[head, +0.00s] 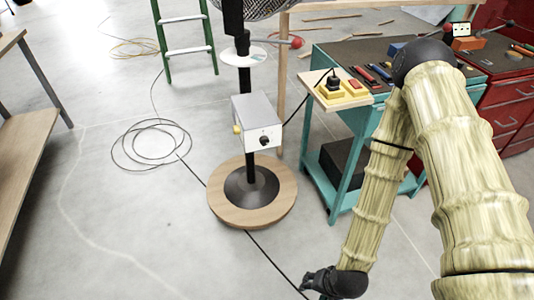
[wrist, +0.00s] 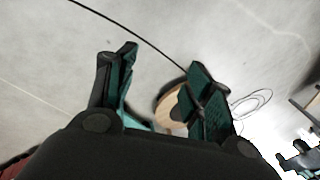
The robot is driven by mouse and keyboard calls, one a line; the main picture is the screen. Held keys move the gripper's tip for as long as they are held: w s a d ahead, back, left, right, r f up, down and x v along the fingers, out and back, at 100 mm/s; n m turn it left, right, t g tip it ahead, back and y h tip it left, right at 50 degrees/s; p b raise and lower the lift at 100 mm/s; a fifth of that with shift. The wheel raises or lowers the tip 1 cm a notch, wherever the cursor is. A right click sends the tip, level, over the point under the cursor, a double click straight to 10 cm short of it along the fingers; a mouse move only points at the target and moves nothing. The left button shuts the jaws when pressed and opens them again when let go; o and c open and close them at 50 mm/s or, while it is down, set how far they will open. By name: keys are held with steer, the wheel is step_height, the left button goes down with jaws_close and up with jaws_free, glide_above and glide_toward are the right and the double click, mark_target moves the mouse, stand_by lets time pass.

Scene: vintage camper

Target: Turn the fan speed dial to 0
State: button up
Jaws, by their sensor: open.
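A standing fan (head: 246,80) has a grey control box (head: 258,118) on its black pole. A small black dial (head: 264,140) sits on the box's front face, and a yellow knob (head: 237,129) shows on its left side. The dial's setting is too small to read. The fan stands on a round wooden base (head: 222,208), partly visible in the wrist view (wrist: 167,112). My gripper (head: 312,287) is low at the bottom of the head view, right of and nearer than the base, apart from the box. In the wrist view my gripper (wrist: 162,68) is open and empty.
A black cable (head: 150,145) lies coiled on the floor. A green ladder (head: 165,45) stands behind.

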steer(key=w+a+m+t+y+b, duration=0.35)
steer(key=w+a+m+b, duration=0.35)
steer(key=w, duration=0.5)
steer(key=m+t+b, duration=1.1)
steer(key=m+b, duration=0.3)
glide_toward(265, 143)
steer(key=shift+y, duration=0.35)
steer(key=b+x, duration=0.1)
steer(key=x, duration=0.3)
steer(key=b+x, duration=0.1)
steer(key=x, duration=0.3)
steer(key=shift+w+d, duration=0.1)
steer(key=shift+w, duration=0.3)
steer(key=c, duration=1)
